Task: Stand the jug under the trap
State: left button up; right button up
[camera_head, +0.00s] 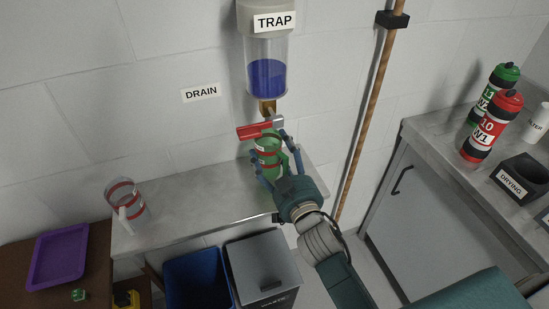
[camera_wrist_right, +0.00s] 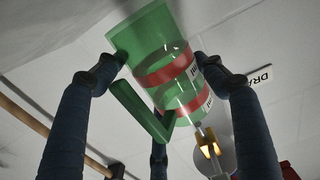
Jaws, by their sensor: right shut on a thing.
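A green see-through jug (camera_head: 268,158) with red bands is held by my right gripper (camera_head: 274,172), below the trap. In the right wrist view the blue fingers of my right gripper (camera_wrist_right: 162,62) close around the jug (camera_wrist_right: 150,40), whose handle points down and outward. The trap (camera_head: 267,70), a clear cylinder with blue liquid, hangs on the wall with a brass outlet and a red lever (camera_head: 255,131). The jug's top is close to the lever. I cannot tell whether the jug touches the shelf. My left gripper is not in view.
A clear jug with red bands (camera_head: 126,202) stands at the left end of the grey shelf (camera_head: 190,205). A blue bin (camera_head: 198,278) and a grey bin (camera_head: 262,270) stand below.

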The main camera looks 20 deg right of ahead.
notch_tip(320, 180, down, 2)
jog(key=shift+f, duration=0.3)
jog(key=shift+f, duration=0.1)
jog(key=o, duration=1.2)
